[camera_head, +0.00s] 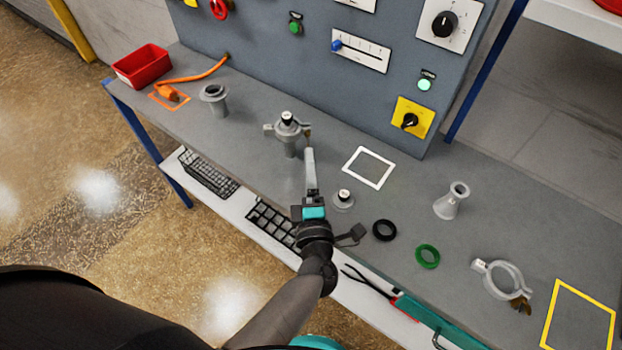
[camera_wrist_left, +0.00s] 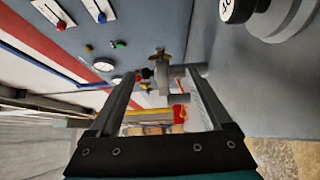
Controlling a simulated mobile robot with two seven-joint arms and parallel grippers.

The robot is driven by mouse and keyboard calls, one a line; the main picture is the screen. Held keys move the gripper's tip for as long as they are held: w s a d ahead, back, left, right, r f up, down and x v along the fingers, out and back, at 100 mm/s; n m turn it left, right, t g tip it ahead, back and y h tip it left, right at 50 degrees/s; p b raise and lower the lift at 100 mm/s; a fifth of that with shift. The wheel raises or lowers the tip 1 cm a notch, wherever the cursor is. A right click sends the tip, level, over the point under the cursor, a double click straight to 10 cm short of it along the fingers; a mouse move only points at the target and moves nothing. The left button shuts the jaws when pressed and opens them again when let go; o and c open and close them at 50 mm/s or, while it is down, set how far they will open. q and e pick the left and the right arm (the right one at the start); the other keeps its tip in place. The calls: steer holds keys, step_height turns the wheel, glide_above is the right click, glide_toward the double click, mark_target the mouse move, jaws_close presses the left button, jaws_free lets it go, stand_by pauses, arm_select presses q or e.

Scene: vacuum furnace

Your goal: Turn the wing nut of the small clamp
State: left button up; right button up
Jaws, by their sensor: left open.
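The small clamp (camera_head: 271,129) is a grey ring around the top of a grey upright fitting (camera_head: 290,147) with a black cap. Its brass wing nut (camera_head: 307,133) is on the clamp's right side. My left gripper (camera_head: 309,152) points at the wing nut from the near side, its fingers seen edge-on in the head view. In the left wrist view the gripper (camera_wrist_left: 162,82) is open and empty, and the wing nut (camera_wrist_left: 161,53) shows between or just beyond the fingertips. I cannot tell whether they touch. My right gripper is not in view.
A capped grey fitting (camera_head: 343,200) stands right of my gripper. Black (camera_head: 384,230) and green (camera_head: 428,256) rings, a grey flange (camera_head: 451,203) and a larger clamp (camera_head: 507,279) lie further right. The control panel (camera_head: 300,60) rises behind. A red bin (camera_head: 141,66) is at far left.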

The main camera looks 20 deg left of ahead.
arm_select(q)
steer(key=shift+v, duration=1.7)
steer(key=shift+d+r, duration=0.1)
